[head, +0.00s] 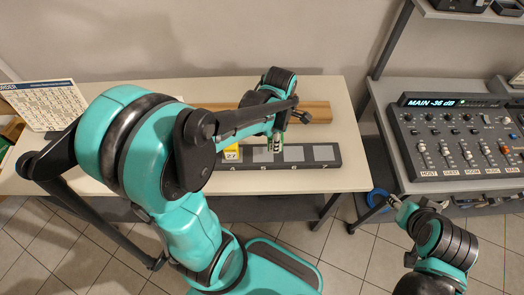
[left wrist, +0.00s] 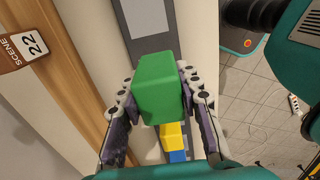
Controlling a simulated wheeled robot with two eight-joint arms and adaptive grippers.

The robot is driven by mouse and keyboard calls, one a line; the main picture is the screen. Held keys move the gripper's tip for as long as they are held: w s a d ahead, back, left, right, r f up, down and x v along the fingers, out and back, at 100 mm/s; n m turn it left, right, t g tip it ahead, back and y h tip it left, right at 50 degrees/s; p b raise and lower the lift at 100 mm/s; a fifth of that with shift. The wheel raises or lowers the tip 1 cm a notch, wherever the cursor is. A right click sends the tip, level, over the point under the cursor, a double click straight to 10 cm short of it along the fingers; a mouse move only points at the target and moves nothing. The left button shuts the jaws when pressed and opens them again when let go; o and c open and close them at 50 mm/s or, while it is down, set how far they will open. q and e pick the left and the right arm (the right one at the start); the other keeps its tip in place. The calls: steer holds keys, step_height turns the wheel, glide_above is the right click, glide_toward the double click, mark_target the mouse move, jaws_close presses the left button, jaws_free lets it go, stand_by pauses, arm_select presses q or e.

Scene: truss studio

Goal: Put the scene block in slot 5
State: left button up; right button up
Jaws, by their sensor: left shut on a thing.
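My left gripper (left wrist: 158,95) is shut on a green block (left wrist: 162,85), one finger on each side of it. In the head view my left gripper (head: 277,138) hangs over the dark slot rail (head: 332,163), and the arm hides part of the rail. The rail has light grey slot faces; its small marks are too small to read. The rail also shows in the left wrist view (left wrist: 147,46). A yellow block (head: 231,153) marked 27 sits in the rail left of the gripper. My right gripper (head: 397,203) is at the lower right, away from the table; its jaws are unclear.
A wooden rail (head: 318,112) lies behind the slot rail. A brown tag reading SCENE 22 (left wrist: 24,48) is on the wood. A blue block (left wrist: 178,156) shows beyond the yellow one. A mixing console (head: 455,140) stands right, an order board (head: 45,105) left. Light slots right of the gripper look empty.

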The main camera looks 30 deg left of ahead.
mark_target(263, 154)
arm_select(q)
steer(key=a+f, duration=0.1)
steer(key=s+a+f, duration=0.1)
steer(key=a, duration=0.1)
steer(key=shift+a+f+b, duration=0.15)
steer(key=shift+a+b, duration=0.1)
steer(key=shift+b, duration=0.1)
step_height(263, 154, down, 4)
steer(key=shift+s+r+b, duration=0.1)
steer(key=shift+b, duration=0.75)
steer(key=shift+f, duration=0.2)
steer(key=shift+r, duration=0.1)
steer(key=shift+f, duration=0.25)
steer(key=o, duration=1.2)
steer(key=shift+r, duration=0.1)
